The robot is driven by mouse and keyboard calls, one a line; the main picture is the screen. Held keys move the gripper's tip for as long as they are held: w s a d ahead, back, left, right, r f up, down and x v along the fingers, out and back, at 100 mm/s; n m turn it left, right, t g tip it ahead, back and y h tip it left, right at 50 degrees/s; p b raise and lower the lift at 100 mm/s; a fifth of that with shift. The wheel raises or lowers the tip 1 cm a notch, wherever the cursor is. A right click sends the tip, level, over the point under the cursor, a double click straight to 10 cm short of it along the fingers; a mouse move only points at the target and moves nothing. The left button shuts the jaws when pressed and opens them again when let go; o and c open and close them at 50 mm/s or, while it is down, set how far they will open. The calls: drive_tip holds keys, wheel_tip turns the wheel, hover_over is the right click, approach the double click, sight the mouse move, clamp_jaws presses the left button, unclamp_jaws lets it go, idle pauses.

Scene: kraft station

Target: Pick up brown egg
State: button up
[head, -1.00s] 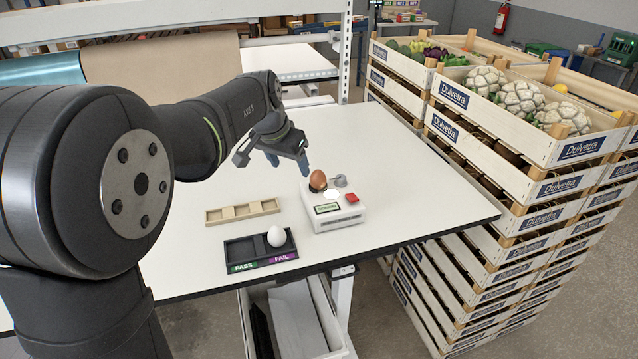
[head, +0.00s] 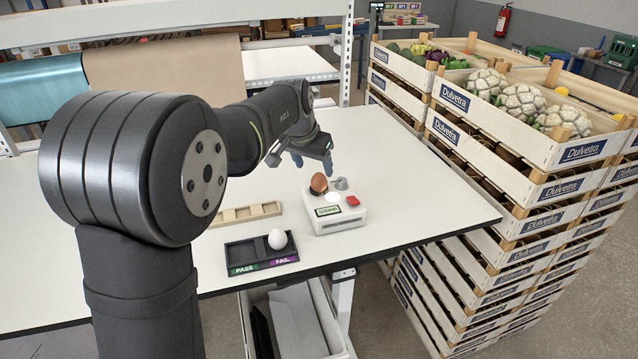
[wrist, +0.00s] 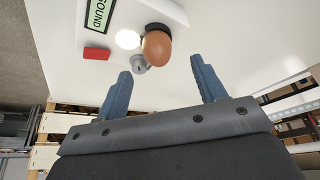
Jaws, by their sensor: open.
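The brown egg (head: 319,183) stands upright on the left rear part of a small white tester (head: 338,222). In the wrist view the brown egg (wrist: 157,46) lies ahead of my fingertips, a little left of the middle of the gap between them. My gripper (head: 313,166) is open and empty, above and just behind the egg. In the wrist view my gripper (wrist: 160,68) shows two blue fingers spread wide, apart from the egg. The tester's display (wrist: 98,14) reads "SOUND".
A dark tray (head: 246,252) marked PASS and FAIL has a white egg (head: 277,239) in its FAIL compartment. An empty wooden holder (head: 238,215) lies behind the tray. Stacked crates (head: 470,125) stand right of the table.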

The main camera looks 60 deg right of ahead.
sight(318, 175)
drive_tip(key=shift+s+x, duration=0.2)
drive_tip(key=shift+x, duration=2.6)
drive_tip(key=shift+c, duration=0.4)
drive_tip(key=c, duration=0.8)
